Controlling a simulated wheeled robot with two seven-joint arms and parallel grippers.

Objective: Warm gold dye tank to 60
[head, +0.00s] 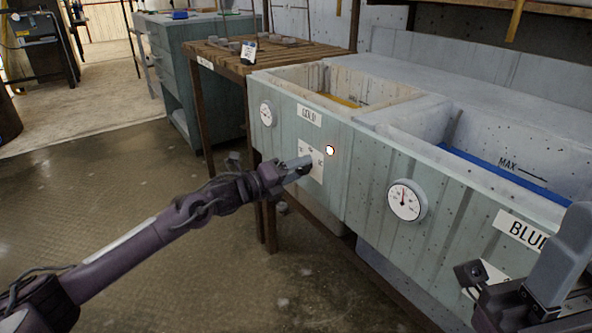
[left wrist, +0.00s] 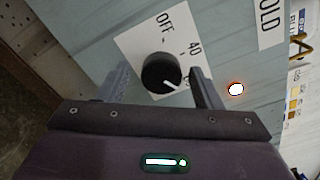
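The gold dye tank (head: 285,127) is the left basin, with yellow dye (head: 340,100) inside and a GOLD label (head: 309,116). Its white dial plate (head: 316,172) carries a black knob (left wrist: 161,73), with OFF and 40 readable and a further mark partly hidden by a finger. A lamp (head: 330,150) beside the plate glows. My left gripper (head: 306,163) is open, fingers on either side of the knob in the left wrist view (left wrist: 162,88); contact cannot be told. My right gripper (head: 515,280) is empty-looking, partly cut off.
The gold tank's round gauge (head: 266,114) is too small to read. The blue tank (head: 450,200) adjoins on the right, with its own gauge (head: 407,200) and BLUE label (head: 524,232). A slatted wooden table (head: 225,62) stands at the left. The floor at left is clear.

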